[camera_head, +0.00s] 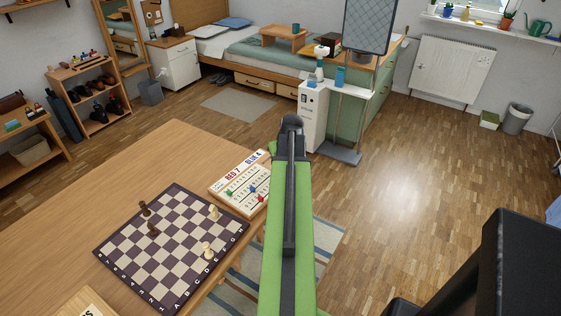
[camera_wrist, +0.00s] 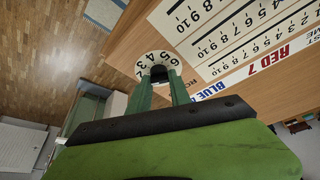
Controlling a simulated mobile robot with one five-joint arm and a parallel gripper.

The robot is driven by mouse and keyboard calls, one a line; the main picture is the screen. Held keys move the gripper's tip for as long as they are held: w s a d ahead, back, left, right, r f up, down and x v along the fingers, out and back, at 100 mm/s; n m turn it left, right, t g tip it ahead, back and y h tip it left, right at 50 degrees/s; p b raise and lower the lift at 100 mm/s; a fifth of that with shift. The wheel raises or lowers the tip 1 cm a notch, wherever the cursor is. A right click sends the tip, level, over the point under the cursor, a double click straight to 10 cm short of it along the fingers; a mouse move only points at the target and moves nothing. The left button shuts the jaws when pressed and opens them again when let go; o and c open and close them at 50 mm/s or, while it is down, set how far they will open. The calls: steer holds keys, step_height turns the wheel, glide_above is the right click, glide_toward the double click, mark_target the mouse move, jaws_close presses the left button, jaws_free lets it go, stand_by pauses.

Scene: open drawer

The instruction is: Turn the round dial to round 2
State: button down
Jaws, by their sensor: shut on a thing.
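The round dial (camera_wrist: 157,58) shows in the wrist view as a white disc with black numbers around its rim, at the edge of the wooden scoreboard (camera_wrist: 140,45). My gripper (camera_wrist: 159,76) has its two green fingers on either side of the dial's dark knob and is shut on it. Printing beside the dial is partly hidden by a finger, and I cannot tell which number is set. In the head view the scoreboard (camera_head: 228,186) lies on the table with "RED 7" and "BLUE 4" on it. My green arm hides the dial there.
A chessboard (camera_head: 172,245) with a few pieces stands on the wooden table (camera_head: 110,190), left of the scoreboard. Coloured pegs (camera_head: 252,189) stand in the scoreboard's tracks. A white cabinet (camera_head: 312,118) stands beyond my arm. The floor (camera_head: 420,180) to the right is open.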

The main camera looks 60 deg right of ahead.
steer(key=c, duration=1.2)
jaws_free()
steer(key=p+v, duration=1.6)
steer(key=v, duration=0.1)
steer(key=shift+r, duration=0.25)
steer(key=shift+d, duration=0.1)
